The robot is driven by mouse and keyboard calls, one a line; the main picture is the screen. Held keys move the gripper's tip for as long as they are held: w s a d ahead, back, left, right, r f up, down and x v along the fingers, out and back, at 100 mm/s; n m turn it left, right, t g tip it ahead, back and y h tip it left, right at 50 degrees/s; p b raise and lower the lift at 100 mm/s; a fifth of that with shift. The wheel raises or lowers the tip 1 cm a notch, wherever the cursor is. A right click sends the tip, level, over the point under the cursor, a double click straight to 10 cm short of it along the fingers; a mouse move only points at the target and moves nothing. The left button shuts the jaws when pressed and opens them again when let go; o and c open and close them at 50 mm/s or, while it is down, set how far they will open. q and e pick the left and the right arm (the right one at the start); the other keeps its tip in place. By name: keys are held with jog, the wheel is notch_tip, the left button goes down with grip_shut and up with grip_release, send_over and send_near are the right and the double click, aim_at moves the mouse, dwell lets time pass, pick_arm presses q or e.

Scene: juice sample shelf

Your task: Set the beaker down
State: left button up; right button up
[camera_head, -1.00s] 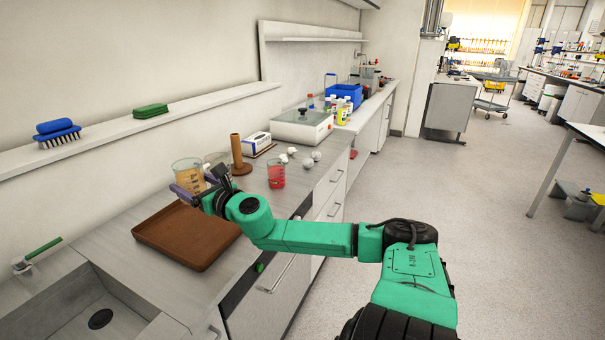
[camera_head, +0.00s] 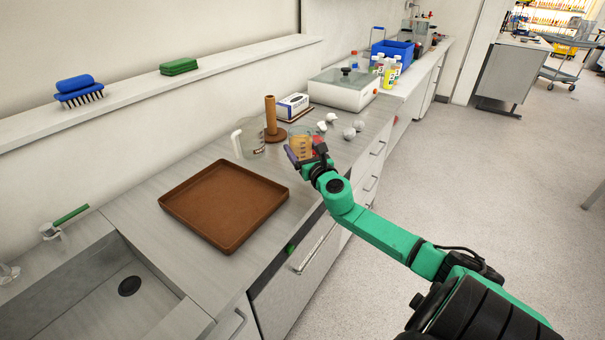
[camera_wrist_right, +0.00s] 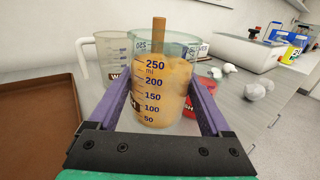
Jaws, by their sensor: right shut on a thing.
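The beaker (camera_head: 300,141) holds orange liquid and is upright. My right gripper (camera_head: 306,160) is shut on it, with one purple finger on each side. The beaker fills the middle of the right wrist view (camera_wrist_right: 160,95), with its volume marks facing me. It is over the counter (camera_head: 225,290) near the front edge, right of the brown tray. I cannot tell whether its base touches the counter. My left gripper is not in view.
A beaker with red liquid (camera_head: 317,146) is mostly hidden just behind the held one. A clear jug (camera_head: 250,141) and a brown wooden stand (camera_head: 271,115) are to the left. White crumpled pieces (camera_head: 349,133) lie to the right. The brown tray (camera_head: 226,248) is empty.

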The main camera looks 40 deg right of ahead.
notch_tip(320, 180, down, 6)
jog(key=b, duration=0.2)
jog(key=shift+r+b, duration=0.25)
jog(key=shift+b, duration=0.15)
jog(key=shift+f, duration=0.4)
